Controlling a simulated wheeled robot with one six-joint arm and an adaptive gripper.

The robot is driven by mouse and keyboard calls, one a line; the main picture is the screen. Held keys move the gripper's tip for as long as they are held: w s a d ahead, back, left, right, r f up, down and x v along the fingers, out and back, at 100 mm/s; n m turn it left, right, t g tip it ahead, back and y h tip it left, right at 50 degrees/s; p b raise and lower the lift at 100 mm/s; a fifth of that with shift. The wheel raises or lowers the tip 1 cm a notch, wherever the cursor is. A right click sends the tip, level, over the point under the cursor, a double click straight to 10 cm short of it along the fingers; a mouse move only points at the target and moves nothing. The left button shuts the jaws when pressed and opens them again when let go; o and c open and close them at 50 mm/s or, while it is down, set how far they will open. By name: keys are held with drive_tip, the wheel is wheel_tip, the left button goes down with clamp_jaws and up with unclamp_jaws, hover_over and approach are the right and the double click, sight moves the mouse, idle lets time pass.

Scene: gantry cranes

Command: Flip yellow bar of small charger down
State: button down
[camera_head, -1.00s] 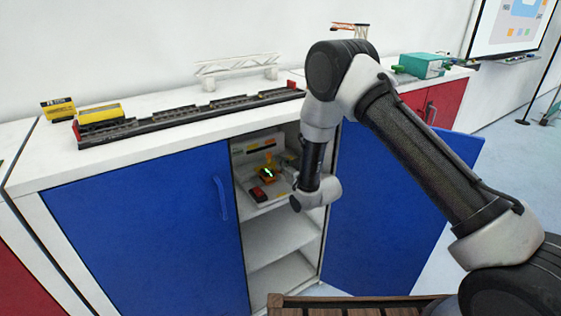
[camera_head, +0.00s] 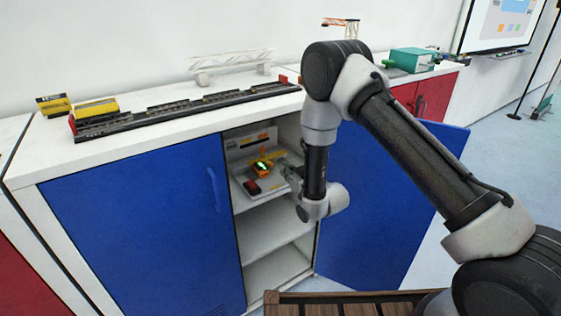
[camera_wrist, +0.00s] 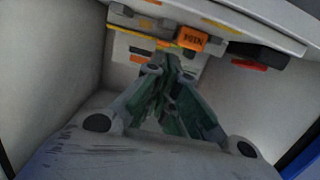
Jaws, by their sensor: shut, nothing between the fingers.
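The small charger (camera_head: 262,168) is an orange unit with a lit green display on the upper shelf inside the open cabinet. In the wrist view its orange block (camera_wrist: 191,38) shows beyond my fingertips. A thin yellow bar (camera_head: 275,153) reaches right from the charger, looking tilted rather than upright. The wrist view shows a yellow strip (camera_wrist: 150,37) beside the orange block. My gripper (camera_wrist: 172,62) is shut and empty, its tips close below the charger. Whether they touch the bar I cannot tell. In the head view my gripper (camera_head: 291,176) is small and partly hidden by my wrist.
A red-and-black piece (camera_head: 252,187) sits in front of the charger. The cabinet's blue left door (camera_head: 140,230) is shut and the right door (camera_head: 385,220) stands open. A lower shelf (camera_head: 268,237) is empty. Track pieces (camera_head: 190,112) lie on the top.

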drive_tip(key=shift+s+d+f, duration=0.2)
drive_tip(key=shift+s, duration=0.1)
drive_tip(key=w+d+r+m+g+h, duration=0.1)
drive_tip(key=w+d+r+h, duration=0.1)
drive_tip(key=d+r, duration=0.4)
drive_tip(key=w+d+r+m+h, duration=0.15)
drive_tip(key=d+r, duration=0.25)
drive_tip(key=r, duration=0.5)
drive_tip(key=s+d+r+g+h, duration=0.25)
drive_tip(key=s+d+r, duration=0.35)
drive_tip(key=d+r, duration=0.3)
drive_tip(key=s+d+r+m+g+h, duration=0.1)
drive_tip(key=s+d+r, duration=0.4)
drive_tip(key=s, duration=0.4)
drive_tip(key=s+d+r+m+g+h, duration=0.1)
drive_tip(key=s+d+r+m+g, duration=0.15)
drive_tip(key=s+d, duration=0.5)
drive_tip(key=s+d+g+h, duration=0.1)
drive_tip(key=s+d+g, duration=0.1)
drive_tip(key=s, duration=1.8)
drive_tip(key=shift+s+d+r+m, duration=0.25)
drive_tip(key=shift+d+r+m, duration=0.2)
drive_tip(key=shift+d, duration=0.2)
